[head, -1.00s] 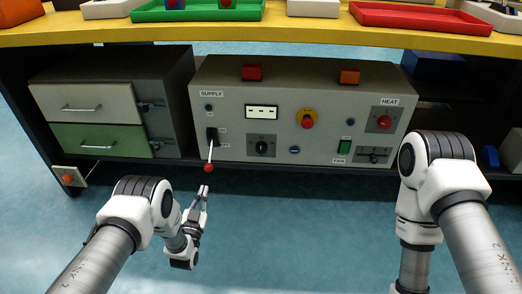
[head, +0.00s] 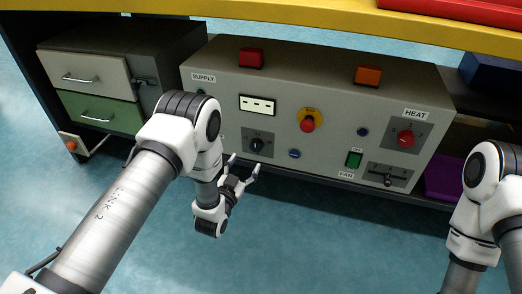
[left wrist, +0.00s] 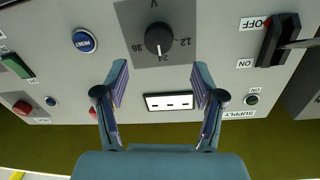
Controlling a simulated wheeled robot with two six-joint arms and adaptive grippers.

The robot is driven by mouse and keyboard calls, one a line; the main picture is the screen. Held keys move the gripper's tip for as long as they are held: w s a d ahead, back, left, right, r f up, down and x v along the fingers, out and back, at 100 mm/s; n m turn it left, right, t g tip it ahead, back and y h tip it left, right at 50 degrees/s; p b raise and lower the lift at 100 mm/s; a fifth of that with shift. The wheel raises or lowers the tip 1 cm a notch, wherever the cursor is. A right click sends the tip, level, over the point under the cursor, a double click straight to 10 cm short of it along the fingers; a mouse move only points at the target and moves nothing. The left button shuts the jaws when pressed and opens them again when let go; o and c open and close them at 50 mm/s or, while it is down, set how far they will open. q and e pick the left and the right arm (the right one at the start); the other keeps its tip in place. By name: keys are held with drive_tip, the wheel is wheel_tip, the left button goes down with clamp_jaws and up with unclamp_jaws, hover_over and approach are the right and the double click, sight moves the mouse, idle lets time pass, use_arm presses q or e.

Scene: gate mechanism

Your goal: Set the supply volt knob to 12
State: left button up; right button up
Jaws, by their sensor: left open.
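The supply volt knob (head: 257,145) is a black round dial on a dark square plate on the grey control panel (head: 300,85). In the left wrist view the knob (left wrist: 158,38) appears upside down, and its white mark points at 24; 12 and 36 stand on either side. My left gripper (head: 245,164) is open and empty, just below and in front of the knob. In the left wrist view its fingers (left wrist: 160,80) are spread with the knob beyond the tips, apart from them. My right gripper is out of view; only the right arm shows.
A display (head: 257,105) sits above the knob and a blue reset button (head: 295,153) to its right. A black lever switch (left wrist: 280,40) with OFF and ON labels is beside the knob. The emergency button (head: 308,122) is red. Open floor lies in front.

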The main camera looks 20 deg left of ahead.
sight(255, 148)
use_arm(q)
drive_tip(key=w+b, duration=0.1)
drive_tip(key=w, duration=0.1)
drive_tip(key=w+b, duration=0.1)
drive_tip(key=w, duration=0.1)
drive_tip(key=w+d+b, duration=0.1)
drive_tip(key=w, duration=0.2)
drive_tip(key=shift+f+b, duration=0.25)
drive_tip(key=shift+b, duration=0.05)
drive_tip(key=shift+w+r, duration=0.1)
drive_tip(key=shift+w, duration=0.15)
drive_tip(key=shift+r, duration=0.1)
drive_tip(key=c, duration=1.2)
